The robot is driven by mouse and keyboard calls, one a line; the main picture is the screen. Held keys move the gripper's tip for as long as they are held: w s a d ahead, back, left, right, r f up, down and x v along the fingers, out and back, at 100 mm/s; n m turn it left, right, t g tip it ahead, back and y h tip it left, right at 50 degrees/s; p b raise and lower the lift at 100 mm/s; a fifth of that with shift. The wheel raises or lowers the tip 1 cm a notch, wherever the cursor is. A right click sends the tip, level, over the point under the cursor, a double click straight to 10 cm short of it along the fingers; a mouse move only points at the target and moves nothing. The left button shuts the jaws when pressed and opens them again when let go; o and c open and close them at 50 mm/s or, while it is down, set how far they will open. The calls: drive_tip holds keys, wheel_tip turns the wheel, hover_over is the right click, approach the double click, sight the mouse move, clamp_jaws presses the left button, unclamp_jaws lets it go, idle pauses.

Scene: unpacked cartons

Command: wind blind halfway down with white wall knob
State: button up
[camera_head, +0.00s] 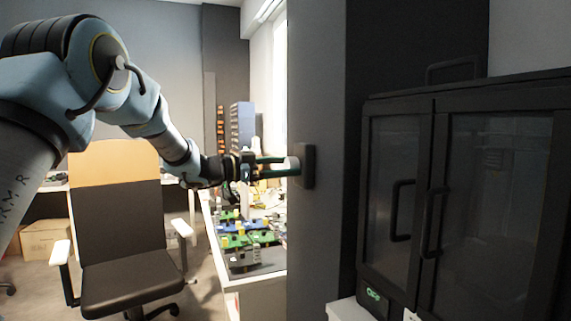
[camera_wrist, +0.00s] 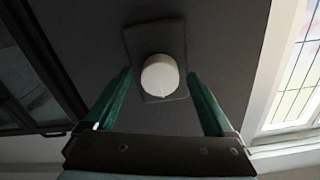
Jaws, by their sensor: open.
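The white wall knob (camera_wrist: 160,75) is round and sits on a dark plate (camera_wrist: 154,42) on the dark grey wall. In the head view the knob (camera_head: 293,164) sticks out from its plate (camera_head: 308,166) on the wall's edge. My gripper (camera_wrist: 158,88) is open, with one green finger on each side of the knob. Gaps show between the fingers and the knob in the wrist view. In the head view my gripper (camera_head: 275,167) reaches the knob from the left. The blind cannot be made out in either view; a bright window (camera_wrist: 294,75) shows at the right of the wrist view.
A black cabinet (camera_head: 400,100) with glass doors and handles stands at the right. An office chair (camera_head: 125,230) stands below my arm. A bench (camera_head: 262,272) with several circuit boards (camera_head: 245,240) lies under my gripper. A cardboard box (camera_head: 45,238) is on the floor at the left.

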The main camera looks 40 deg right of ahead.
drive_tip(key=shift+s+d, duration=0.1)
drive_tip(key=shift+d, duration=0.1)
drive_tip(key=c, duration=1.4)
